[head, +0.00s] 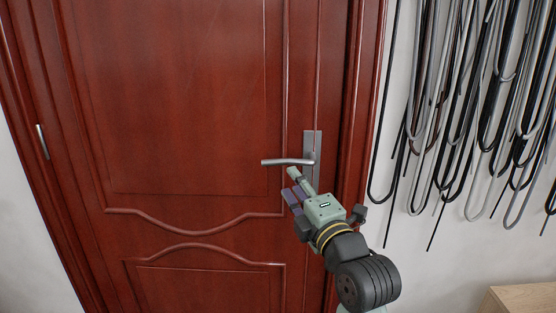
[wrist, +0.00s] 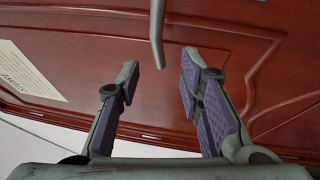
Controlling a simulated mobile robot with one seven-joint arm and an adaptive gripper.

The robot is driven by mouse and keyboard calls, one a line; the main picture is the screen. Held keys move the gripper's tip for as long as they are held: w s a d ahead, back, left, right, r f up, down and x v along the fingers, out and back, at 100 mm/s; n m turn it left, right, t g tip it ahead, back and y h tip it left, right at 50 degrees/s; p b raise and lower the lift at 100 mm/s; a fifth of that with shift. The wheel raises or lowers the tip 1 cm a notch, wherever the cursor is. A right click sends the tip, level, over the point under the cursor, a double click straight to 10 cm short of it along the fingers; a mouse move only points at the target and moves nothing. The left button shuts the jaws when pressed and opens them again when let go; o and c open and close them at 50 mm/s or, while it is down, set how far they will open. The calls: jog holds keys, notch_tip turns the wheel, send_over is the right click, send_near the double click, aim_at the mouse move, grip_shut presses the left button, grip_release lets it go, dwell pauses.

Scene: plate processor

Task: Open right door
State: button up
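The door (head: 190,100) is a reddish-brown panelled door and looks shut in its frame. Its silver lever handle (head: 286,162) points left from an upright metal plate (head: 312,146) near the door's right edge. My gripper (head: 292,186) is just below the lever in the head view. In the wrist view, my gripper (wrist: 160,78) is open, its purple-padded fingers apart with nothing held. The lever (wrist: 157,35) comes down from the top of that view, its tip lying between the two fingertips in the picture. I cannot tell whether they touch.
Several black and grey cables (head: 450,100) hang on the white wall to the right. A light wooden surface (head: 520,300) shows at the bottom right. A hinge (head: 42,141) is on the door's left side. A pale paper with print (wrist: 28,75) shows at the left in the wrist view.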

aim_at(279, 165)
jog(key=p+x, duration=0.2)
jog(key=x, duration=0.7)
jog(key=shift+w+a+p, duration=0.1)
jog(key=shift+w+p, duration=0.1)
jog(key=shift+p, duration=0.2)
grip_shut()
dwell(0.3)
